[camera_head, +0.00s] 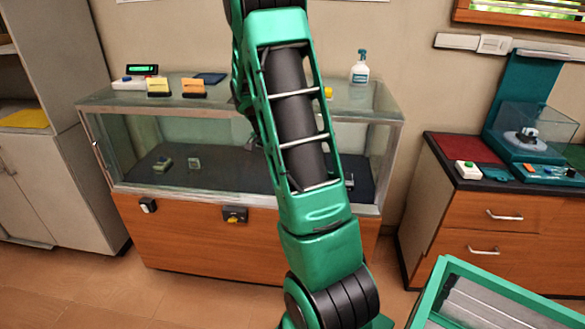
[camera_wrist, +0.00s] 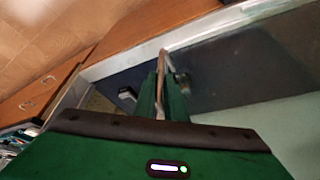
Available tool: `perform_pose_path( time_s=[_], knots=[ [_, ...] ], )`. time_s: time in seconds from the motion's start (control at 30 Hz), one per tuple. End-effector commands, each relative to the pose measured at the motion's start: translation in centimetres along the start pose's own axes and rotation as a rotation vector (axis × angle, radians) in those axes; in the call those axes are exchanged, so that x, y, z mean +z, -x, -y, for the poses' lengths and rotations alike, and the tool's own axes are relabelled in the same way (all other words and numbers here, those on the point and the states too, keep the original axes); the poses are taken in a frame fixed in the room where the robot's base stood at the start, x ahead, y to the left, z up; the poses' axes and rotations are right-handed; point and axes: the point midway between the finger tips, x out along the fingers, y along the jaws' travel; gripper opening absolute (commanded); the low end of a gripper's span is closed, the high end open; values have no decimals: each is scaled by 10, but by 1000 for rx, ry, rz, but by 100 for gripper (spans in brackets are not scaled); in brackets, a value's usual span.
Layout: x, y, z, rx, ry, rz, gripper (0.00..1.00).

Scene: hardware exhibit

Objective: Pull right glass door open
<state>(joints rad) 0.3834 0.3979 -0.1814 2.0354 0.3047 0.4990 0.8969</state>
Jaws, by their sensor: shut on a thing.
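The glass display case (camera_head: 130,190) stands against the wall in the head view, a glazed upper part over an orange-brown wooden base. The right glass door (camera_head: 352,145) shows partly to the right of my arm, which covers the middle of the case front. In the wrist view, glass and the pale metal frame (camera_wrist: 200,27) lie just beyond my gripper. My gripper (camera_wrist: 162,92) is shut on a slim brownish bar, the door handle (camera_wrist: 161,65). My gripper is hidden behind the arm in the head view. I cannot tell whether the door stands ajar.
A white pump bottle (camera_head: 360,68) and small boxes (camera_head: 158,87) stand on the case top. A wooden drawer cabinet (camera_head: 490,215) stands to the right, a grey cabinet (camera_head: 45,150) to the left. A green-rimmed tray (camera_head: 432,285) is at lower right. Tiled floor (camera_head: 90,285) shows at lower left.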

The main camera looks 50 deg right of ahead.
Motion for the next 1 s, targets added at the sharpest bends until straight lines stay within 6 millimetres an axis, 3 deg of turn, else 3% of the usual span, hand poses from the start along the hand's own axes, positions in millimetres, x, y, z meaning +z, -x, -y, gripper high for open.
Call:
perform_pose_path(
  time_s=[0.03, 0.13, 0.4, 0.6, 0.97, 1.0],
  knots=[
    [3, 4, 16, -9, -2, -9, 0],
    [16, 10, 39, -10, -3, -10, 0],
    [40, 20, 77, -9, -7, -11, 0],
    [45, 23, 87, -8, -10, -11, 0],
    [44, 24, 88, -8, -13, -13, 0],
    [44, 24, 88, -8, -13, -13, 15]
  ],
)
